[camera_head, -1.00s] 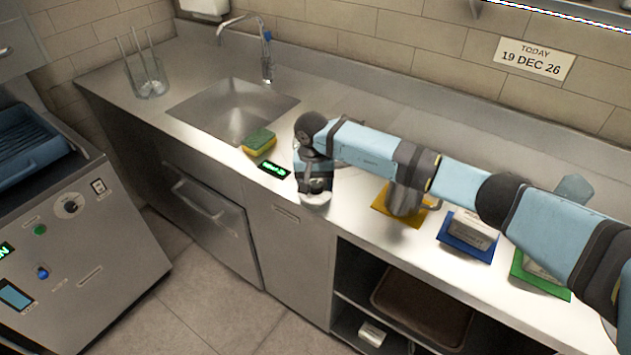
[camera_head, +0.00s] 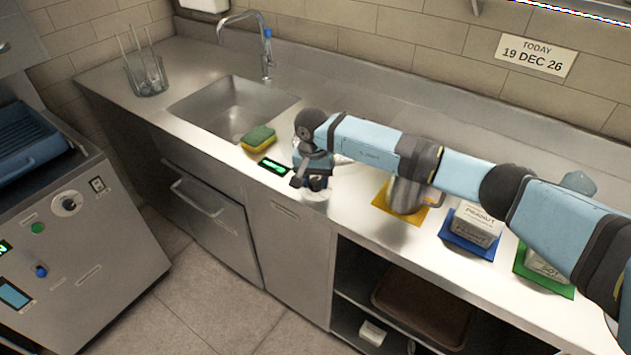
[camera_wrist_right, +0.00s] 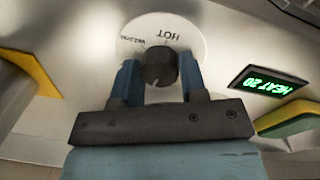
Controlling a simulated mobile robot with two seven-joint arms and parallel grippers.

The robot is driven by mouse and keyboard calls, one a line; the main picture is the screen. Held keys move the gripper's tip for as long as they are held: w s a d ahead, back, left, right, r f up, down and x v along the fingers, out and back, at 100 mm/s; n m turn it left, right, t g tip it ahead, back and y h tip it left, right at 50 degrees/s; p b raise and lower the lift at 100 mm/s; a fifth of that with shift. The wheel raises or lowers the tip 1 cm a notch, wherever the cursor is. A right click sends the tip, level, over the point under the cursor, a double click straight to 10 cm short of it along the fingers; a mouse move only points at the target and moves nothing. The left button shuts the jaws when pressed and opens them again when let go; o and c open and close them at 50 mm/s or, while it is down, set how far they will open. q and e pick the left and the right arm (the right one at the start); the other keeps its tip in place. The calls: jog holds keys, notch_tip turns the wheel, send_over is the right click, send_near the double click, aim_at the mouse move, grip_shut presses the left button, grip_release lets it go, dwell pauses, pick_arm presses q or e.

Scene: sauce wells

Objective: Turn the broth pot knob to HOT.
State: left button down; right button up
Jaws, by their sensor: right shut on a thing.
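The broth pot knob (camera_wrist_right: 160,68) is a dark round knob in the middle of a white dial (camera_wrist_right: 193,32) marked HOT, with a smaller, hard-to-read label beside it. In the head view the dial (camera_head: 316,196) lies on the counter, partly under my right gripper. My right gripper (camera_wrist_right: 160,78) points down and is shut on the knob, one blue finger on each side. It also shows in the head view (camera_head: 313,183). A small black display (camera_wrist_right: 267,82) with green text, seemingly HEAT 20, sits beside the dial. The knob's pointer is not clear. My left gripper is out of view.
A yellow-green sponge (camera_head: 258,138) lies near the sink (camera_head: 232,106). To the right of the dial, a metal pitcher (camera_head: 405,195) stands on a yellow mat (camera_head: 382,201). Tubs stand on a blue mat (camera_head: 469,248) and a green mat (camera_head: 548,284). My right arm spans above these.

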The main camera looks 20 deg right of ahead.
jog(key=m+b, duration=0.2)
jog(key=m, duration=0.2)
jog(key=shift+f+m, duration=0.1)
jog(key=shift+m, duration=0.2)
jog(key=m+b, duration=0.1)
jog(key=m, duration=0.1)
jog(key=shift+m, duration=1.3)
jog(key=m+b, duration=0.1)
jog(key=m, duration=0.1)
jog(key=shift+m+y, duration=0.3)
jog(key=m, duration=0.4)
jog(key=shift+d+m, duration=0.1)
jog(key=shift+m, duration=0.2)
jog(key=m, duration=0.9)
jog(key=shift+y, duration=0.3)
jog(key=m+p, duration=0.1)
jog(key=m, duration=0.3)
jog(key=shift+m, duration=0.3)
jog(key=m, duration=0.2)
jog(key=shift+m+p, duration=0.4)
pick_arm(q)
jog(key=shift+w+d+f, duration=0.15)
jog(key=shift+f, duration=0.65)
pick_arm(e)
jog(key=shift+m, duration=0.6)
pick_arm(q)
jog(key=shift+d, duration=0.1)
